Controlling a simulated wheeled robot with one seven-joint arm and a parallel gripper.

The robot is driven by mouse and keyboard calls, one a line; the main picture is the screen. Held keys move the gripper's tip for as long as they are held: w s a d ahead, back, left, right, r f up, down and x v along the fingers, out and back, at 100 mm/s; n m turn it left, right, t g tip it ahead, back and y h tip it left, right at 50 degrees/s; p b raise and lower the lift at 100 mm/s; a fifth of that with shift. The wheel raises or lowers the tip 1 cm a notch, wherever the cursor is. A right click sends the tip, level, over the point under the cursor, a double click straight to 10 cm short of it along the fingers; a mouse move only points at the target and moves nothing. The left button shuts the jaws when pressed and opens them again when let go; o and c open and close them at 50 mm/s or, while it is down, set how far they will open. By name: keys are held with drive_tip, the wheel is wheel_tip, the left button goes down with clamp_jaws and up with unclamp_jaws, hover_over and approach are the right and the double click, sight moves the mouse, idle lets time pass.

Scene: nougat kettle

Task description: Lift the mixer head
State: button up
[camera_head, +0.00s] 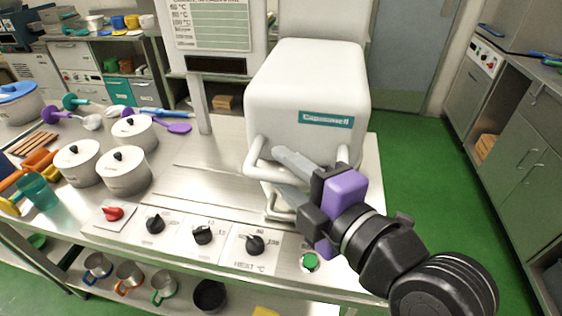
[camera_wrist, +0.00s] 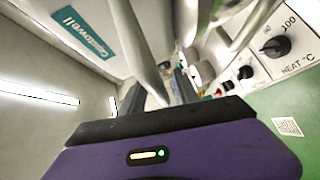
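The mixer head (camera_head: 307,85) is a big white rounded box with a teal label, in the middle of the head view. A white looped handle (camera_head: 254,155) sticks out from its lower front. My gripper (camera_head: 274,161) is at this handle, its two grey fingers pointing left, with a gap between them. In the wrist view the gripper (camera_wrist: 162,88) also shows spaced fingers, with a pale bar (camera_wrist: 135,42) running close to them. The mixer head's labelled face (camera_wrist: 88,30) is at upper left there. Whether the fingers touch the handle is hidden.
Below is a steel counter with a front panel of black knobs (camera_head: 203,235), a red knob (camera_head: 113,214) and a green button (camera_head: 310,262). Lidded white pots (camera_head: 123,172) stand left. A sign (camera_head: 211,25) stands behind. Green floor (camera_head: 420,160) is free at right.

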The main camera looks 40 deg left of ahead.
drive_tip(key=shift+w+a+f, duration=0.15)
drive_tip(key=shift+a, duration=0.55)
clamp_jaws()
idle(1.0)
